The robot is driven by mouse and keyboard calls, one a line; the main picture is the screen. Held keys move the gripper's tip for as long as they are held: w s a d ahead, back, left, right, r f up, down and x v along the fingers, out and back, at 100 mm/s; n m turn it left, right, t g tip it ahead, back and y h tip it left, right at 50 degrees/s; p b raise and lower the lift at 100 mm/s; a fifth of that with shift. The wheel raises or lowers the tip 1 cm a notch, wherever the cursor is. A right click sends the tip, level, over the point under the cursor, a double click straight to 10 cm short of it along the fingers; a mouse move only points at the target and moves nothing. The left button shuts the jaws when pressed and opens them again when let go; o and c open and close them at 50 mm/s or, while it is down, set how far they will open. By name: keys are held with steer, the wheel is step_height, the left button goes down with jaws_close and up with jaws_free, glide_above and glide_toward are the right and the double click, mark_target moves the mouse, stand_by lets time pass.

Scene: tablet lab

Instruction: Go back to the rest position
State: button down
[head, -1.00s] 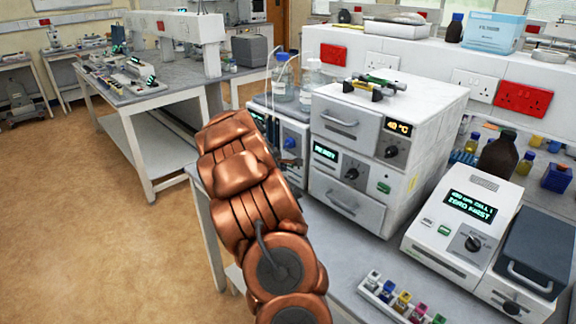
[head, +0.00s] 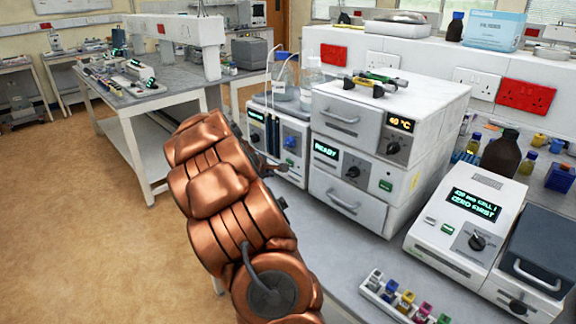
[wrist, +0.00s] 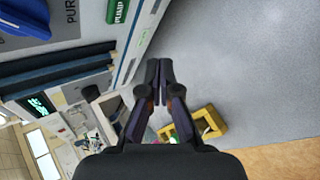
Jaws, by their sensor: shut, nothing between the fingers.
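My copper-coloured arm rises from the bottom of the head view and leans left, in front of the bench. My gripper (head: 268,166) shows small and dark beside the arm, in front of the white instrument with dark vertical columns (head: 283,138), partly hidden by the arm. In the wrist view my gripper (wrist: 159,72) has its two dark fingers together, with nothing between them. The grey bench top (wrist: 235,65) lies beyond the fingertips. A green "PUMP" label (wrist: 118,11) on an instrument front is at the upper left of the fingers.
A white stacked oven unit (head: 375,150) stands right of the arm. A spectrometer-like box (head: 467,220) and a rack of coloured-cap vials (head: 403,298) sit nearer. A yellow frame (wrist: 212,123) lies near the bench edge in the wrist view. Open floor (head: 80,220) is at left.

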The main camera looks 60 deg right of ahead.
stand_by(0.4)
steer(key=s+a+r+m+g+y, duration=0.1)
steer(key=s+a+r+m+y, duration=0.2)
steer(key=a, duration=0.9)
steer(key=s+a+r+m, duration=0.1)
steer(key=s+a+r, duration=0.3)
steer(key=a, duration=0.9)
steer(key=s+a+f+y, duration=0.1)
steer(key=s+a+y, duration=0.1)
steer(key=s+a, duration=0.4)
steer(key=s+a+f+g+y, duration=0.1)
steer(key=s+a+y, duration=0.1)
steer(key=s+a, duration=0.5)
steer(key=s+a+f+g+y, duration=0.1)
steer(key=s+a, duration=0.6)
steer(key=a, duration=0.8)
steer(key=shift+a+f+y, duration=0.25)
steer(key=shift+a+y, duration=0.15)
steer(key=shift+y, duration=0.5)
